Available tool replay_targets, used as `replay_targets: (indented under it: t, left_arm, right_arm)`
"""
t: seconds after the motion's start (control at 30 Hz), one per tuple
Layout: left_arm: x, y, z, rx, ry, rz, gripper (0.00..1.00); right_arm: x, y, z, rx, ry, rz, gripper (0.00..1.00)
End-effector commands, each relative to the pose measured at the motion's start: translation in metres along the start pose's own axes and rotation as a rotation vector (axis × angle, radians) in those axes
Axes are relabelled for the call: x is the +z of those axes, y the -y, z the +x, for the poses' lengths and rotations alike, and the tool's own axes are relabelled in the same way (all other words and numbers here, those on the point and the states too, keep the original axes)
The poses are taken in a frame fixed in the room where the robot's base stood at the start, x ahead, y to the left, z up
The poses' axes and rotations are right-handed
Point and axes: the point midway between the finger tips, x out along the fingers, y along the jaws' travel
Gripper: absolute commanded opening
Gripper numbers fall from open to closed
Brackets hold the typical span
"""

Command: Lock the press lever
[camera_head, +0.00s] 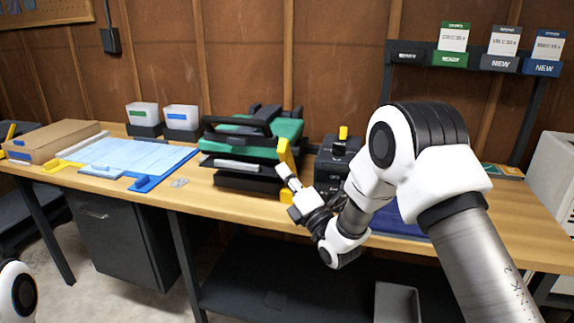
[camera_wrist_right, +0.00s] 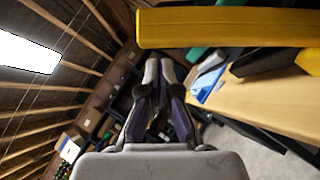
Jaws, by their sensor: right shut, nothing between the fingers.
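The press (camera_head: 268,143) stands on the workbench, with black plates and a green layer. Its yellow lever (camera_head: 287,160) stands nearly upright at the right front of the press. In the right wrist view the lever (camera_wrist_right: 225,27) is a yellow bar across the top, beyond and above the fingertips. My right gripper (camera_head: 284,172) is at the lever, its fingers shut and empty; it also shows in the wrist view (camera_wrist_right: 160,68). I cannot tell whether it touches the lever. The left gripper is out of view.
A black box with a yellow knob (camera_head: 338,150) stands just right of the press, partly behind my right arm. A blue mat (camera_head: 400,223) lies under the arm. A blue-edged board (camera_head: 135,158), white bins (camera_head: 181,117) and a cardboard box (camera_head: 55,140) are on the left.

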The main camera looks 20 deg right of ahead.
Motion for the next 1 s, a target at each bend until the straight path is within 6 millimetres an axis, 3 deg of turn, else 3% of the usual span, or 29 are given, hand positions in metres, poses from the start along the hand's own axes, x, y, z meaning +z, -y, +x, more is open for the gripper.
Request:
replay_targets:
  t: [0.13,0.63,1.0]
  left_arm:
    - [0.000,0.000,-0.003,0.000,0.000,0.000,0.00]
    - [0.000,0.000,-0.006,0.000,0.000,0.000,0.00]
    - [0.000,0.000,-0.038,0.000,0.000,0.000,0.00]
  right_arm:
    - [0.009,-0.001,0.010,0.001,-0.001,0.000,0.00]
    - [0.013,-0.002,0.013,-0.009,-0.001,0.009,0.00]
    - [0.044,-0.010,0.043,-0.128,0.001,0.129,0.00]
